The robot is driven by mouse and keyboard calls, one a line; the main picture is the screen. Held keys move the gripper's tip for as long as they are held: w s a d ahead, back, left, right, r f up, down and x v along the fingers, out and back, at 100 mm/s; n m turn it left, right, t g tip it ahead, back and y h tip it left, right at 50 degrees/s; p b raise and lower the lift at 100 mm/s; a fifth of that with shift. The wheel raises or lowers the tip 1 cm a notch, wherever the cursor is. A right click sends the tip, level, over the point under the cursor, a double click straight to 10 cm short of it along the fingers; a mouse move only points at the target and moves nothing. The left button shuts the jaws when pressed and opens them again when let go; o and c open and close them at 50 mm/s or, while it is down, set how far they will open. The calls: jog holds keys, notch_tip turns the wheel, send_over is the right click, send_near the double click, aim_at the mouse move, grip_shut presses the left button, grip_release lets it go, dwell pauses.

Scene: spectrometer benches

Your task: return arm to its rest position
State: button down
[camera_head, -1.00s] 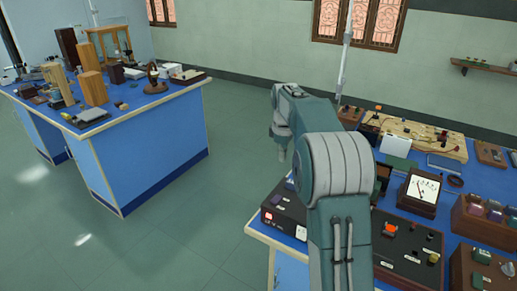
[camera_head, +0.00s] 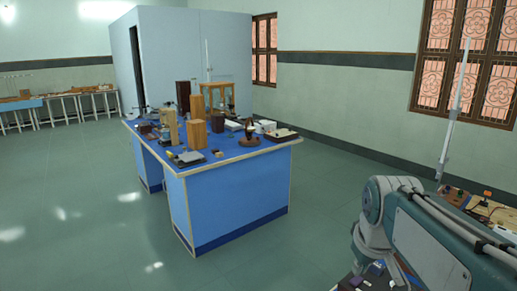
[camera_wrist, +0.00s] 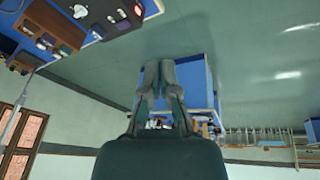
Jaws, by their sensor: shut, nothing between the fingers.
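My arm (camera_head: 425,245) is folded low at the right side of the head view, above the corner of the near bench. In the wrist view my gripper (camera_wrist: 158,72) is shut and empty, its two grey fingers close together. It points out over open floor, with the far blue bench (camera_wrist: 200,85) beyond it and apart from it. The wrist picture appears upside down. In the head view I cannot make out the fingers.
The far blue bench (camera_head: 235,207) stands mid-room, crowded with wooden blocks and instruments. The near bench's apparatus shows at the right edge (camera_head: 490,208), partly behind my arm. Green floor (camera_head: 85,235) between and left is clear. Stools (camera_head: 70,105) stand far left.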

jog(key=s+a+f+m+t, duration=0.1)
jog(key=s+a+f, duration=0.1)
jog(key=s, duration=0.4)
jog(key=s+a+f+m, duration=0.1)
jog(key=s+a+f, duration=0.1)
jog(key=s, duration=0.5)
jog(key=shift+s+f+m+t, duration=0.2)
jog(key=shift+f+m+t, duration=0.2)
jog(key=shift+f, duration=0.15)
